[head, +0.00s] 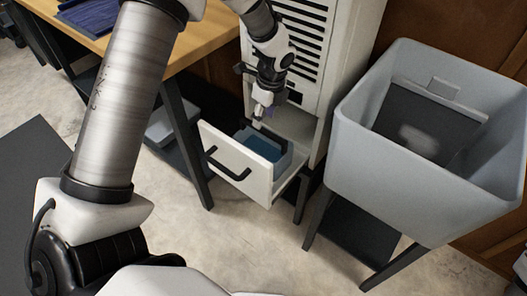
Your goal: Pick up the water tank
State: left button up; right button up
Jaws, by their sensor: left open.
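The water tank (262,146) looks like a blue and grey box inside the pulled-out white drawer (236,163) of the white cabinet. My left gripper (262,108) is open and points down above the back part of the drawer, just over the tank. A gap seems to show between its fingers and the tank, but I cannot tell if they touch. The back of the tank is partly hidden by the gripper and the cabinet. My right gripper is not in view.
The white cabinet (345,62) rises right behind the drawer. A grey utility sink (400,190) on dark legs stands to the right. A wooden table (205,42) with dark legs is at the left. Bare concrete floor (240,240) lies in front.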

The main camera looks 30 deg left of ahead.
aim_at(263, 129)
pick_arm(q)
jog(key=f+b, duration=0.1)
jog(key=f, duration=0.2)
jog(key=f+b, duration=0.1)
jog(key=f, duration=0.2)
jog(key=shift+s+a+f, duration=0.1)
jog(key=shift+a+f, duration=0.05)
jog(key=shift+a, duration=0.05)
grip_shut()
